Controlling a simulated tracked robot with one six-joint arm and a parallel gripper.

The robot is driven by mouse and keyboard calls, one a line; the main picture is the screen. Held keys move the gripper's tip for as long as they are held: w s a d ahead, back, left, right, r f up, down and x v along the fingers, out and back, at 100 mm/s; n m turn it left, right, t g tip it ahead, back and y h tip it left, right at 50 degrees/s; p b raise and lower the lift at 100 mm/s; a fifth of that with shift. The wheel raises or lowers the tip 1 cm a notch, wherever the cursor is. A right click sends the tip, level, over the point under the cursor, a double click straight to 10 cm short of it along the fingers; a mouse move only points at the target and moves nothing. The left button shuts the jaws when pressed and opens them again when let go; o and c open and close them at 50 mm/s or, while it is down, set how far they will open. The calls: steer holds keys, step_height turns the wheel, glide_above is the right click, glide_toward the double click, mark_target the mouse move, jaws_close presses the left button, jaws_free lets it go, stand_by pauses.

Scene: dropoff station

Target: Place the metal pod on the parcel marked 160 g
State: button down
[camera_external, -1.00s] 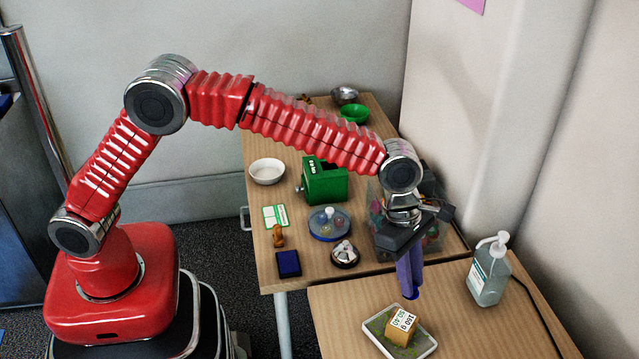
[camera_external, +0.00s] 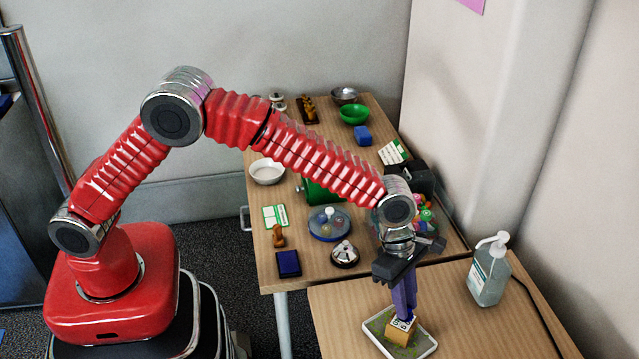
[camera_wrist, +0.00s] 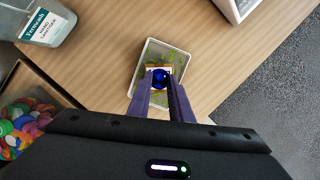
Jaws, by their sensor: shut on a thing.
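The parcel (camera_external: 400,335) is a small tan box with a white label, standing in a shallow white tray (camera_external: 367,330). The label is partly covered now; it read 160 g earlier. My gripper (camera_external: 403,314) points down just over the parcel, its purple fingers closed on a shiny blue round pod (camera_wrist: 160,79). In the wrist view the pod sits between the fingertips, over the parcel, whose edge (camera_wrist: 151,67) shows behind it. In the external view the fingers hide most of the pod. I cannot tell whether the pod touches the parcel.
A hand sanitizer bottle (camera_external: 490,270) stands right of the tray. The near table (camera_external: 340,300) is otherwise largely clear. On the farther table are a bin of coloured pieces (camera_wrist: 20,120), a bell (camera_external: 344,253), a blue pad (camera_external: 288,264) and bowls (camera_external: 267,172).

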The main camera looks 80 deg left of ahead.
steer(key=shift+f, duration=0.95)
steer(key=c, duration=1.6)
jaws_free()
steer(key=v, duration=1.2)
